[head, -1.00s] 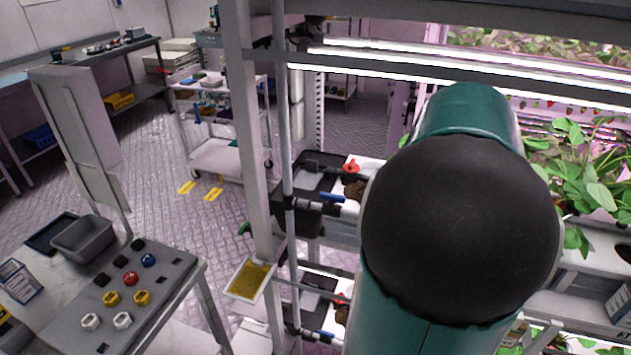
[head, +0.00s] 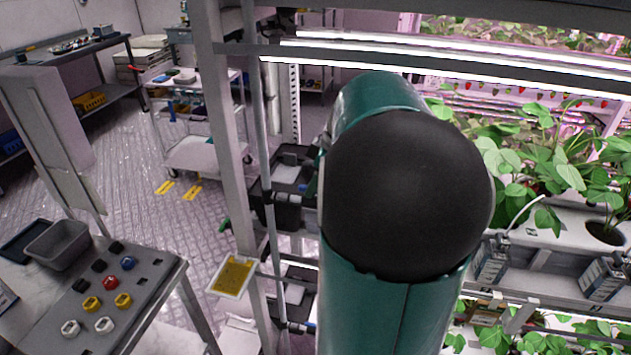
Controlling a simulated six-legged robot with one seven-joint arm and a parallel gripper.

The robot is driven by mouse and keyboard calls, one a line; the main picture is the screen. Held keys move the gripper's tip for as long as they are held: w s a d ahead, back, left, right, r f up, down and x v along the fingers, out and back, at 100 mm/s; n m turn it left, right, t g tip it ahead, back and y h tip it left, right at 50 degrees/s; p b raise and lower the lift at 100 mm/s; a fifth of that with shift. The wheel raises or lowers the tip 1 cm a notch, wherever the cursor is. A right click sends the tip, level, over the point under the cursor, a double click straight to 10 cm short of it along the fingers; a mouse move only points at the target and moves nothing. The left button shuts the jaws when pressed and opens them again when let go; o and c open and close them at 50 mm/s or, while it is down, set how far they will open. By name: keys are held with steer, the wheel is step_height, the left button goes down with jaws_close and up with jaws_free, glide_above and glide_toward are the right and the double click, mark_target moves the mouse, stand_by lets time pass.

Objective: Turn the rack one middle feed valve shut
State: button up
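My own teal and black arm fills the middle of the head view and covers much of the rack's near side. My gripper is out of view behind it or beyond the frame. The rack post (head: 228,130) and a thin vertical pipe (head: 264,150) stand left of my arm. A lower pipe fitting (head: 290,326) also shows. The valve handles are mostly hidden, and I cannot tell how the middle feed valve is turned.
A grey panel (head: 150,290) with coloured knobs and a grey bin (head: 57,243) stand at lower left. A yellow sticky card (head: 234,276) hangs by the post. A white cart (head: 205,155) stands behind. Plants (head: 540,170) fill the right. Open floor (head: 120,215) lies left.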

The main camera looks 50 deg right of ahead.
steer(key=shift+f, duration=0.1)
jaws_close()
steer(key=shift+m, duration=0.3)
steer(key=m, duration=0.1)
steer(key=m+h, duration=0.1)
steer(key=m, duration=0.1)
steer(key=shift+a+m+t+h, duration=0.25)
steer(key=shift+m+t+h, duration=0.05)
steer(key=m+h, duration=0.1)
steer(key=m, duration=0.3)
steer(key=shift+a+m+h, duration=0.15)
steer(key=shift+m+h, duration=0.15)
steer(key=shift+h, duration=0.1)
steer(key=m, duration=0.2)
steer(key=m+g+h, duration=0.1)
steer(key=m, duration=0.1)
steer(key=shift+a+h, duration=0.15)
steer(key=shift+h, duration=0.15)
steer(key=shift+w+a+m+g+h, duration=0.1)
steer(key=shift+m+g+h, duration=0.25)
steer(key=shift+m, duration=0.9)
steer(key=shift+w+a+m+g+h, duration=0.15)
steer(key=shift+m+g, duration=0.3)
steer(key=shift+m, duration=0.8)
steer(key=shift+d, duration=0.1)
